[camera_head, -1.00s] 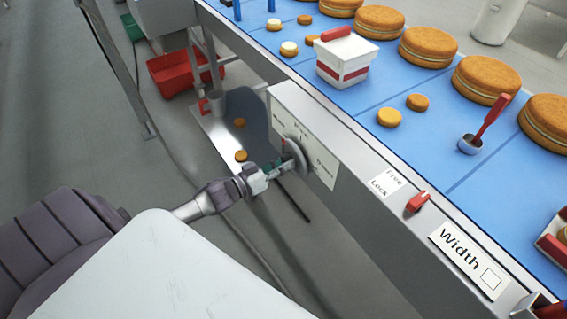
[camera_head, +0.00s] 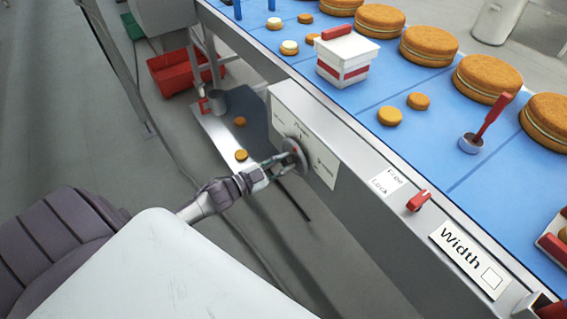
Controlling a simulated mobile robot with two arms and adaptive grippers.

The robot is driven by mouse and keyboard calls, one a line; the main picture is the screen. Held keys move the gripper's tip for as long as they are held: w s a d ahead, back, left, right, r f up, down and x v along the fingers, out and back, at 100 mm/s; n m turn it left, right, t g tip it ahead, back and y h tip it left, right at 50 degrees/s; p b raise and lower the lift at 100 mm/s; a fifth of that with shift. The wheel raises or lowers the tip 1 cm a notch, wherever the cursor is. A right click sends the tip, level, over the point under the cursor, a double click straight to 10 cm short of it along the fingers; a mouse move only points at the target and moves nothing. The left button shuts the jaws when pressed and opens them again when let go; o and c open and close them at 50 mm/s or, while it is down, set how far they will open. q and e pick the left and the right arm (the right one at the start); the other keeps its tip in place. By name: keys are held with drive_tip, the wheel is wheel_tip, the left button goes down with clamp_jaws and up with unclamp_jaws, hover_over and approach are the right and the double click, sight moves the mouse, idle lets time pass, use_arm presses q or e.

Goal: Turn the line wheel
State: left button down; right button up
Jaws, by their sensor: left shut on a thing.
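The line wheel (camera_head: 297,153) is a grey disc on a white labelled plate (camera_head: 313,140) on the side of the conveyor frame. My left gripper (camera_head: 283,163) reaches it from the left and is shut on it at its near side. The gripper hides part of the wheel. A small red mark shows on the wheel by the fingertips. The plate's lettering is too small to read surely. My right gripper is not in view.
The blue conveyor belt (camera_head: 400,150) carries large filled rounds (camera_head: 487,79), small rounds and a white box (camera_head: 343,55). A red lever (camera_head: 418,200) sits beside a Free/Lock label. A red crate (camera_head: 170,72) stands on the floor.

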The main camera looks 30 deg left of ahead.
use_arm(q)
drive_tip(key=m+b, duration=0.1)
drive_tip(key=m, duration=0.4)
drive_tip(key=shift+f+m, duration=0.1)
drive_tip(key=shift+m, duration=0.2)
drive_tip(key=m+b, duration=0.2)
drive_tip(key=m, duration=0.4)
drive_tip(key=shift+m, duration=0.3)
drive_tip(key=c, duration=1)
unclamp_jaws()
drive_tip(key=v, duration=1.2)
drive_tip(key=shift+a, duration=0.1)
